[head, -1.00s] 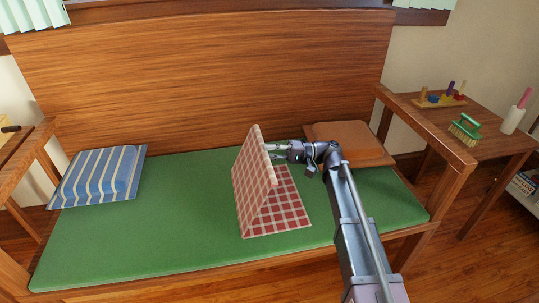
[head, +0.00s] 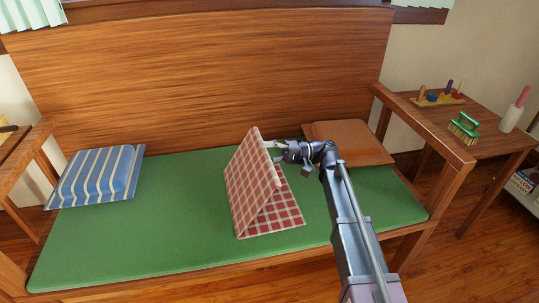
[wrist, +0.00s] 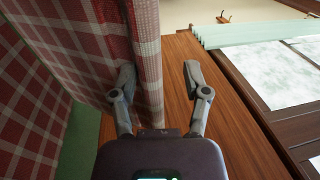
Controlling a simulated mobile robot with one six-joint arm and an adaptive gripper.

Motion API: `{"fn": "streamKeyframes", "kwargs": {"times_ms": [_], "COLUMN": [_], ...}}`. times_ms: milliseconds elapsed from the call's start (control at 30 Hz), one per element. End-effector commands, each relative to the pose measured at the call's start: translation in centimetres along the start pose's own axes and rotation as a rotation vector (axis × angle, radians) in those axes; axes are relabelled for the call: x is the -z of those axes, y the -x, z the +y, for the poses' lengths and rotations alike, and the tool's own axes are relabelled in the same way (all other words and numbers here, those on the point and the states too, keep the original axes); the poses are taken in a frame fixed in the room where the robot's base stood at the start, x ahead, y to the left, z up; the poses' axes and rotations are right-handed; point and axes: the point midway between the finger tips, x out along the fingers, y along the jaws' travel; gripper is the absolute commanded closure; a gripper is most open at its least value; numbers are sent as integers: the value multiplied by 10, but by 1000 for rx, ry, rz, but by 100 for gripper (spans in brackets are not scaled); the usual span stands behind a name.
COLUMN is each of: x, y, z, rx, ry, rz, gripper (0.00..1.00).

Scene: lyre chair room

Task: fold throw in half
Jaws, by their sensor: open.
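The red-and-white checked throw (head: 252,180) is on the green bench cushion. Its left part stands up as a slanted flap leaning right over the flat part, with a gap between the two layers. My gripper (head: 270,152) is open at the flap's raised top edge. In the wrist view my gripper (wrist: 158,68) has its fingers apart, with the throw's pale edge (wrist: 147,60) between them, nearer the left finger. The right finger is clear of the cloth. I cannot tell whether the left finger touches it.
A blue striped pillow (head: 95,175) lies at the cushion's left, an orange-brown pillow (head: 348,142) at the back right. The wooden bench back (head: 200,75) rises behind. A side table (head: 440,120) with toys stands right. Green cushion (head: 160,230) is bare left of the throw.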

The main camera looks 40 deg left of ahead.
Motion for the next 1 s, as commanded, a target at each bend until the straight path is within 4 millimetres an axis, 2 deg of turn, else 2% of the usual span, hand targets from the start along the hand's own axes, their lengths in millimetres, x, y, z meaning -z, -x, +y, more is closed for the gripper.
{"fn": "streamKeyframes", "kwargs": {"times_ms": [1000], "x": [0], "y": [44], "z": [19], "rx": [1], "ry": [0], "rz": [2], "gripper": [40]}}
